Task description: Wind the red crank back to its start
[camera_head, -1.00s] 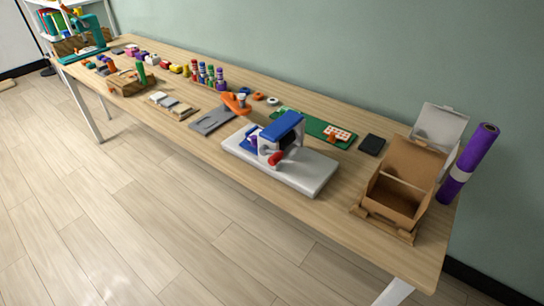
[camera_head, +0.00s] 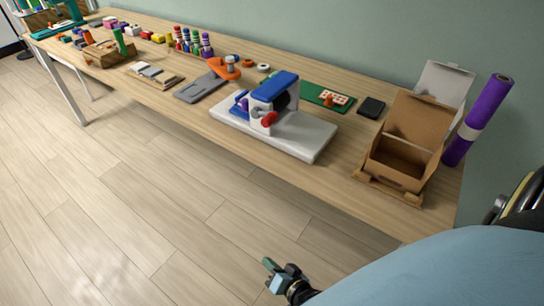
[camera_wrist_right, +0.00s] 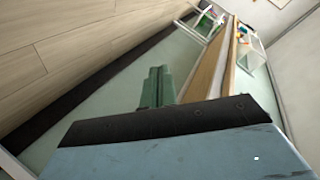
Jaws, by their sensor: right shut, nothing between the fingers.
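The red crank (camera_head: 268,118) is on the front side of a white and blue machine (camera_head: 274,92), which stands on a pale base plate (camera_head: 296,136) on the table. My right gripper (camera_head: 269,265) is in front of the table, over the floor and well apart from the crank. It is shut and empty. In the right wrist view its green fingers (camera_wrist_right: 157,88) are together, and the crank does not show there. My left gripper is not in view.
An open cardboard box (camera_head: 400,155) and a purple roll (camera_head: 478,120) stand at the table's right end. A grey plate with an orange arm (camera_head: 224,68) lies left of the machine. The floor (camera_head: 150,200) before the table is clear.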

